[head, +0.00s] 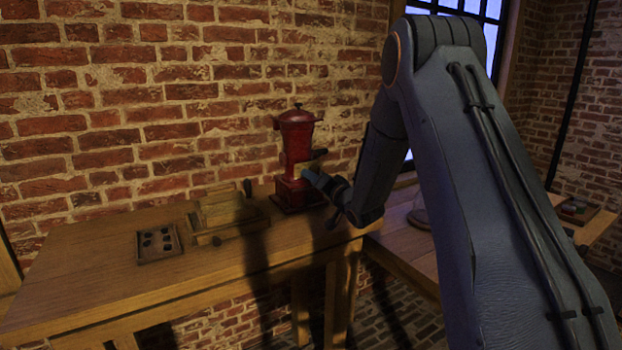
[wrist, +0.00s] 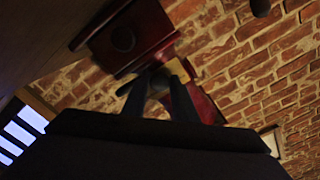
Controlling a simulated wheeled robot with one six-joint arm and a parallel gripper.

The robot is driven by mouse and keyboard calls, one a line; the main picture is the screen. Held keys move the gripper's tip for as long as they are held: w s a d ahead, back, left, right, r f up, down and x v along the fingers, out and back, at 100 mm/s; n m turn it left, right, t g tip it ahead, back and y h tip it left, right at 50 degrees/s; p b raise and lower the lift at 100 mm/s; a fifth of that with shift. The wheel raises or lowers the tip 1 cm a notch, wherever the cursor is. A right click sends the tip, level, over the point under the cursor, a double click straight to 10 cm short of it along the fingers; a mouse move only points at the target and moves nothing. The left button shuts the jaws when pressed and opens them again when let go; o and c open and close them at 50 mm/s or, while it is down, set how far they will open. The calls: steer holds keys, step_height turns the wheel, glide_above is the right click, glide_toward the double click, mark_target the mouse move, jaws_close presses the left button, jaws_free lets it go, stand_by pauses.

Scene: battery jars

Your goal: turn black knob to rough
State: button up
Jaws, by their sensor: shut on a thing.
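A red grinder (head: 294,148) stands upright on the wooden bench, against the brick wall. It fills the upper middle of the wrist view (wrist: 140,32), where it appears tilted. My gripper (head: 311,178) reaches it from the right, at a brass-coloured patch on its side. In the wrist view my two fingers (wrist: 160,88) are closed around a small dark part, the black knob (wrist: 158,82), which they mostly hide. Any rough or fine marking is too dark and small to read.
The wooden bench (head: 90,268) carries a wooden block assembly (head: 225,208) left of the grinder and a small tray (head: 157,243) with several dark round pieces. A lower table with a glass dome (head: 420,215) stands at right, partly behind my arm. The bench's front left is clear.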

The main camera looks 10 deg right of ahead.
steer(key=shift+a+m+p, duration=0.1)
steer(key=shift+m+p, duration=0.25)
steer(key=shift+m, duration=1.25)
steer(key=o, duration=1)
steer(key=shift+o, duration=0.2)
steer(key=shift+s, duration=0.1)
steer(key=b+v, duration=0.1)
steer(key=v, duration=0.6)
steer(key=shift+s+b, duration=0.3)
